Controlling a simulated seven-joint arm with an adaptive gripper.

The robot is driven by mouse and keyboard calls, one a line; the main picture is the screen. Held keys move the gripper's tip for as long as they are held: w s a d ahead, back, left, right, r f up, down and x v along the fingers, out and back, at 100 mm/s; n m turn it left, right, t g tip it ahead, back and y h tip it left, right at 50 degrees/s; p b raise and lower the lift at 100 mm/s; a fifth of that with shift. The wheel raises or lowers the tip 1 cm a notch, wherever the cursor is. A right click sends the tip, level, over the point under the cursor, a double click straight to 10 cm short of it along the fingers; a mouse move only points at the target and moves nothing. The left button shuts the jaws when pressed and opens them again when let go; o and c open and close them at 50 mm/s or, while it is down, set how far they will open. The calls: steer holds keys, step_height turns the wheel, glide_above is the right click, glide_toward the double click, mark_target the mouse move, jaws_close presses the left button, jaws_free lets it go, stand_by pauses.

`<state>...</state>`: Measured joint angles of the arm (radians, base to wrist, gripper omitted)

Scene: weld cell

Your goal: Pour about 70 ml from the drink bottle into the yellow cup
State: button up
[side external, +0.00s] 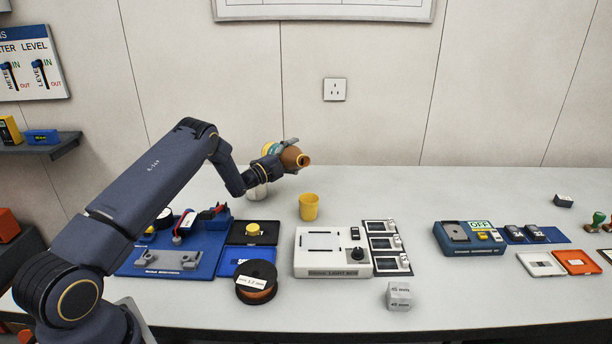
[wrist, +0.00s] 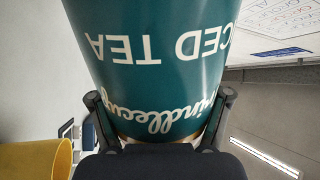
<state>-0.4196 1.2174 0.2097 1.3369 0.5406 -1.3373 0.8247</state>
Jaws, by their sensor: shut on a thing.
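The drink bottle (side external: 291,157) has a brown neck and a teal label reading "ICED TEA", which fills much of the wrist view (wrist: 150,50). My gripper (side external: 285,160) is shut around the bottle, with one finger on each side in the wrist view (wrist: 160,115). The bottle is held in the air, tipped far over, its open mouth facing right. The yellow cup (side external: 309,208) stands upright on the table, below the bottle's mouth and apart from it. The cup also shows at the lower left of the wrist view (wrist: 35,160). No stream shows, and the cup's contents are hidden.
A metal can (side external: 257,192) stands behind the wrist. A white light box (side external: 332,262) is in front of the cup, with a wire spool (side external: 256,281) and blue fixture tray (side external: 165,262) to its left.

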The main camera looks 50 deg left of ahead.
steer(key=shift+d+f+m, duration=0.2)
steer(key=shift+m, duration=0.2)
steer(key=shift+f, duration=0.1)
steer(key=shift+d+f+m+h, duration=0.1)
steer(key=shift+f+m+h, duration=0.2)
steer(key=shift+f+m, duration=0.35)
stand_by(0.4)
steer(key=shift+w+a+f+m, duration=0.1)
steer(key=shift+a+m, duration=0.25)
steer(key=shift+a, duration=0.2)
steer(key=shift+w+a+f+m, duration=0.1)
steer(key=shift+a+m, duration=0.2)
steer(key=shift+a, duration=0.25)
stand_by(1.4)
steer(key=r+n, duration=0.1)
steer(key=a+r+n, duration=0.1)
steer(key=r+n, duration=0.1)
steer(key=shift+a+n, duration=0.1)
steer(key=shift+n, duration=0.2)
steer(key=shift+a+r+n+y, duration=0.15)
steer(key=shift+r+n+y, duration=0.05)
steer(key=shift+n+y, duration=0.25)
steer(key=shift+d+r+n+y, duration=0.25)
steer(key=shift+r+n, duration=0.45)
steer(key=shift+n, duration=0.25)
stand_by(0.5)
